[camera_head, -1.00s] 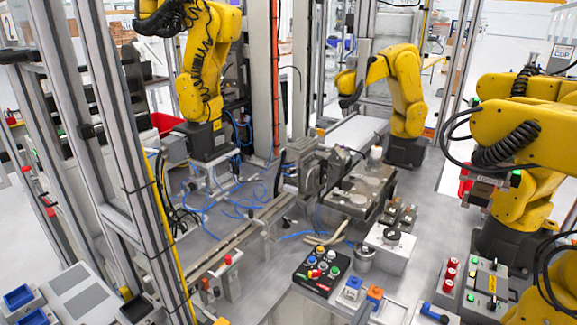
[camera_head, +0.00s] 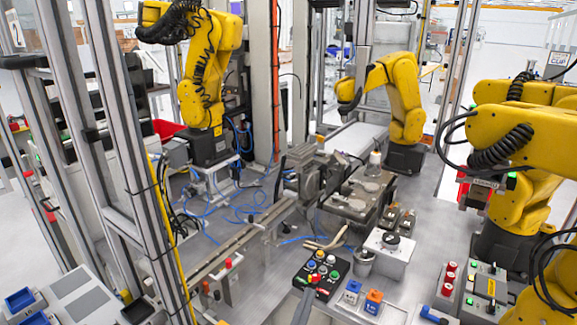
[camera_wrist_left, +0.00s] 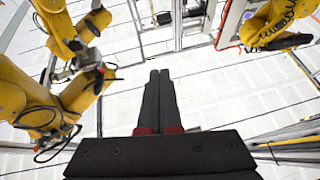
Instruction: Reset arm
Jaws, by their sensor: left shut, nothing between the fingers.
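My left gripper shows in the head view as a slim dark-grey finger shape (camera_head: 304,303) rising from the bottom edge, in front of the lower part of a black button panel (camera_head: 325,262). In the left wrist view, its two dark fingers (camera_wrist_left: 160,74) lie side by side, shut, with nothing between them. They point up toward a white ceiling. The rest of my left arm is out of the head view. I do not see my right gripper in either view.
Large yellow robot arms stand at the back left (camera_head: 200,80), back centre (camera_head: 403,98) and right (camera_head: 515,130). A metal frame post (camera_head: 122,130) rises on the left. A conveyor rail (camera_head: 232,242) and a grey fixture (camera_head: 372,190) fill the middle. Blue and orange blocks (camera_head: 372,300) sit beside the panel.

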